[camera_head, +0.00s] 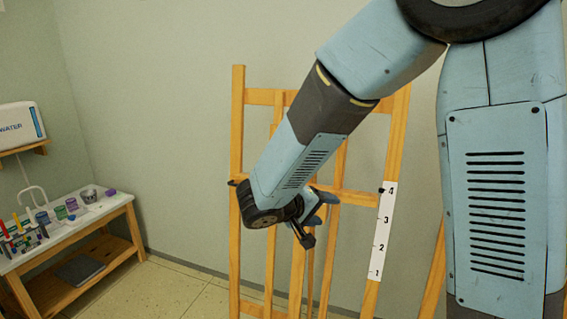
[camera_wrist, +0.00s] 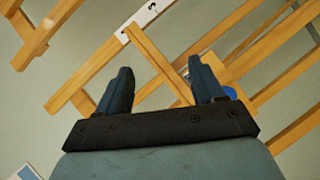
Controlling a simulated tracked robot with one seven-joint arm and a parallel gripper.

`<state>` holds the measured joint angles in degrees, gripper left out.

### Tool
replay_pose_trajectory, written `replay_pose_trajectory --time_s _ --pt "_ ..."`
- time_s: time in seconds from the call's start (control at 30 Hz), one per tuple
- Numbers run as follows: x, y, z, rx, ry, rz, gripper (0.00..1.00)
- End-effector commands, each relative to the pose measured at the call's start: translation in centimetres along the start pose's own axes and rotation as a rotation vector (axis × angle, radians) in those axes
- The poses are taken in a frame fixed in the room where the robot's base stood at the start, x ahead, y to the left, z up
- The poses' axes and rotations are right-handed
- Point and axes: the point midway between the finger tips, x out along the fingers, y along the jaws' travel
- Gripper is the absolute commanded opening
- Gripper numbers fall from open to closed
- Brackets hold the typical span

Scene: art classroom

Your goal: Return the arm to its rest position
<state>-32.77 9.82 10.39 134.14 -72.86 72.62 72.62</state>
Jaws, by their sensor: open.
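My arm comes down from the upper right of the head view, in front of a wooden easel. My gripper (camera_head: 311,214) is at its lower end, with the easel behind it. The wrist view shows my gripper (camera_wrist: 165,88) with its two dark blue fingers apart and nothing between them but easel bars and wall in the background. I cannot tell from the head view how far the fingers are from the easel.
The easel (camera_head: 237,170) bears a white strip (camera_head: 383,232) numbered 1 to 4. At the left, a wooden table (camera_head: 120,205) holds jars and art tools, below a white water box (camera_head: 20,124). Floor (camera_head: 185,285) shows clear between table and easel.

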Motion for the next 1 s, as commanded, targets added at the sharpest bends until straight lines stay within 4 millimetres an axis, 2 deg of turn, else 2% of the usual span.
replay_pose_trajectory --time_s 0.03,0.1,0.4,0.7,1.0 --pt "0.5 1.8 1.2 0.016 -0.05 -0.017 0.68" --pt "1.0 3.6 2.8 0.026 -0.116 -0.048 0.68" --pt "1.3 9.4 9.5 0.097 -0.323 -0.244 0.68" --pt "-0.5 12.8 14.9 0.216 -0.393 -0.488 0.68" --pt "-3.4 15.2 18.2 0.372 -0.311 -0.714 0.68"
